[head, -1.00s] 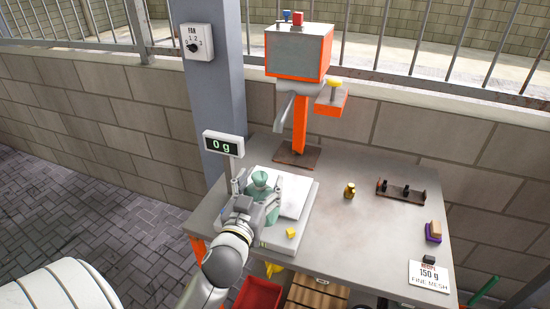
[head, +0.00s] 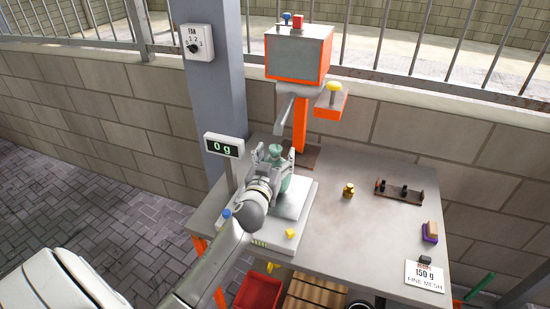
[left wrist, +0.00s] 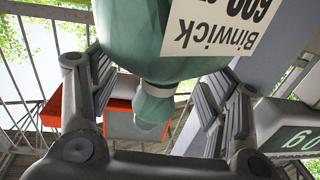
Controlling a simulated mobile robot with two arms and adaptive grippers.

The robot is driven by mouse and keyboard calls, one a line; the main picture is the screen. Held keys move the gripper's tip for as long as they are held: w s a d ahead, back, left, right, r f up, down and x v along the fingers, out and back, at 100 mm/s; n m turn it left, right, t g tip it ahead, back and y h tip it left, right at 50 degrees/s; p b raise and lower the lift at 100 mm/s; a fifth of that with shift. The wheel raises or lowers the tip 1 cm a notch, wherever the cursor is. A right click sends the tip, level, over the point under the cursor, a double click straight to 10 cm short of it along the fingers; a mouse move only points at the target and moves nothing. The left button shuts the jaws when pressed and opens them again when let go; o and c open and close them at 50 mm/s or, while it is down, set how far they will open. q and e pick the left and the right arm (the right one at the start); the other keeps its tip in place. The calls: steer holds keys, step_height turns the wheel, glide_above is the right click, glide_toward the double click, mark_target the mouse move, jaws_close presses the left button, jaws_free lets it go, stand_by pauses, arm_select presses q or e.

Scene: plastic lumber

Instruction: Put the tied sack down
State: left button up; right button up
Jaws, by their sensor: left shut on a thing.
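The tied sack (head: 275,151) is pale green with a narrow tied neck. My left gripper (head: 273,160) is shut on it and holds it over the scale plate (head: 296,205). The scale display (head: 223,147) reads 0 g. In the left wrist view the sack (left wrist: 130,30) sits between the two fingers of the gripper (left wrist: 155,98), its neck pointing down in the picture. A white label there reads "Binwick" and begins "600". The sack's lower part is mostly hidden in the head view. My right gripper is not in view.
The orange and grey machine (head: 298,55) with a spout stands behind the scale. The bench middle (head: 345,230) is clear.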

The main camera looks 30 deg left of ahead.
arm_select(q)
steer(key=shift+s+d+f, duration=0.1)
steer(key=shift+f, duration=0.35)
steer(key=o, duration=2)
steer(key=shift+f, duration=0.1)
steer(key=shift+c, duration=0.2)
steer(key=shift+s, duration=0.1)
steer(key=b+v, duration=0.2)
steer(key=v, duration=1)
